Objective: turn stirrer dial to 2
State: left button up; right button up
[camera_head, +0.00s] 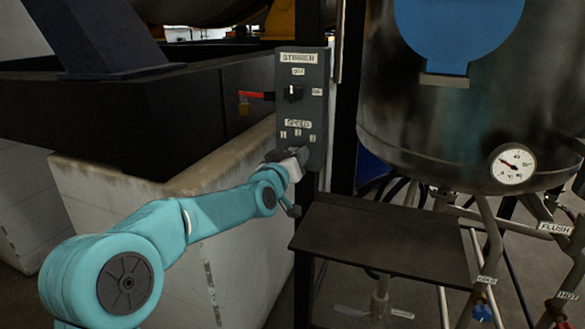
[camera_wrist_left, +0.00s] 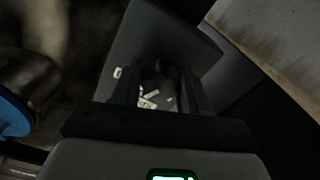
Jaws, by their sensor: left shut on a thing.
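The grey stirrer panel (camera_head: 304,75) stands upright on a dark post in the middle of the head view. Its lower part has a SPEED label with small marks 1, 2 and 3 in an arc below it. My left gripper (camera_head: 291,156) is at the bottom of the panel, just under these marks, shut on the stirrer dial. The dial is hidden by the gripper, so its setting cannot be read. In the left wrist view, the fingers (camera_wrist_left: 165,85) reach to the panel face, with white marks between them. My right gripper is not in view.
A black switch (camera_head: 292,93) sits higher on the panel, below an OFF label. A dark shelf (camera_head: 385,238) juts out below right. A steel vessel (camera_head: 450,125) with a gauge (camera_head: 512,164) stands at the right, above pipes. A pale concrete block (camera_head: 150,205) is behind my left arm.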

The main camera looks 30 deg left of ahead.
pick_arm(q)
jog(key=shift+w+d+f+n+b, duration=0.1)
jog(key=shift+f+n+b, duration=0.15)
jog(key=shift+n+b, duration=0.3)
jog(key=shift+d+f+n+b, duration=0.1)
jog(key=shift+f+n+b, duration=0.2)
jog(key=shift+n, duration=0.35)
jog(key=shift+r+n+b, duration=0.15)
jog(key=shift+n+b, duration=0.5)
jog(key=shift+n, duration=0.45)
jog(key=o, duration=1)
jog(key=shift+r, duration=0.1)
jog(key=shift+o, duration=0.2)
jog(key=shift+r, duration=0.2)
jog(key=v, duration=1.6)
jog(key=shift+a, duration=0.1)
